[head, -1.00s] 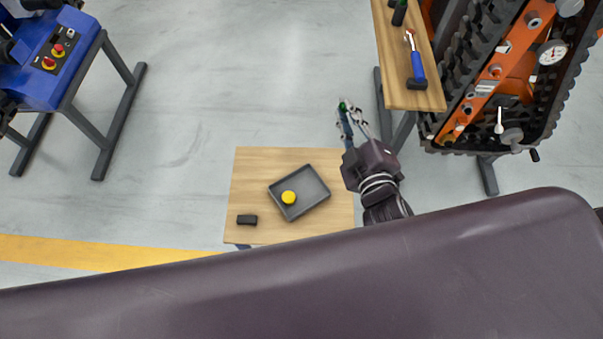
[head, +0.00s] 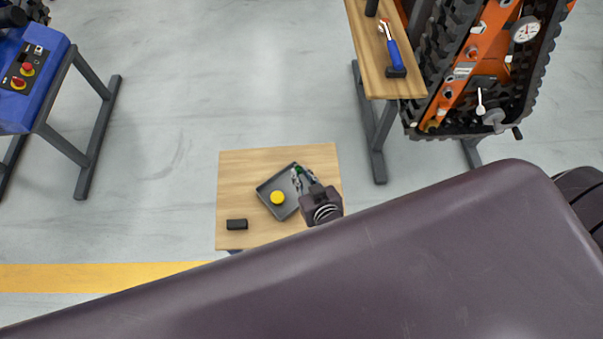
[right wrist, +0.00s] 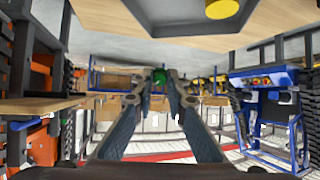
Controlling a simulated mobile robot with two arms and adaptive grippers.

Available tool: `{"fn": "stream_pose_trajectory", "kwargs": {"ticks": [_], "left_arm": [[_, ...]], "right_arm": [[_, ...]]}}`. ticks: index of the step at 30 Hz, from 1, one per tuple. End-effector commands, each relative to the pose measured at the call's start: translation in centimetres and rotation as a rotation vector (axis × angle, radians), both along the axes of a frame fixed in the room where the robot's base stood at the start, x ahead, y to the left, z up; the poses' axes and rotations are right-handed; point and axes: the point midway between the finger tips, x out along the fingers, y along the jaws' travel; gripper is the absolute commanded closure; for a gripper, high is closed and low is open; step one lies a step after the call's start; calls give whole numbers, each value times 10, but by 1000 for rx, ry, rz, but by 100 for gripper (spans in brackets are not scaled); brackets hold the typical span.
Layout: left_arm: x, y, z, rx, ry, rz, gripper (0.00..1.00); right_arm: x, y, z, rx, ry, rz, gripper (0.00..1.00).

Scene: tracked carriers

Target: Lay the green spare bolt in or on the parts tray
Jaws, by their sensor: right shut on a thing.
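The green spare bolt (head: 297,170) is held between the fingertips of my right gripper (head: 299,174). In the right wrist view the bolt (right wrist: 160,77) shows as a green end between the two fingers (right wrist: 160,92). The parts tray (head: 264,187) is a shallow dark grey tray lying turned on a small wooden table. In the head view my right gripper and the bolt overlap the tray's right side and appear above it; the height gap is hard to tell. The tray (right wrist: 160,25) also shows at the top of the right wrist view. My left gripper is not in view.
A yellow round thing (head: 277,198) lies in the tray. A black block (head: 237,224) lies at the front left of the small table (head: 235,170). A wooden bench (head: 375,70) with a blue-handled tool (head: 393,52) stands at the upper right, beside an orange tracked machine (head: 465,70).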

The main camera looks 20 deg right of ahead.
Motion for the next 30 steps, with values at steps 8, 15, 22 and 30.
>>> {"fn": "stream_pose_trajectory", "kwargs": {"ticks": [8,15,22,30], "left_arm": [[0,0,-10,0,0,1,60],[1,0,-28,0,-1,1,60],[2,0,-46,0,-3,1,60],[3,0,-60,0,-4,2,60]], "right_arm": [[0,0,-17,-4,1,1,100],[0,0,-41,-3,1,1,100],[0,0,-64,-4,0,1,100],[0,0,-84,-5,0,2,100]]}}
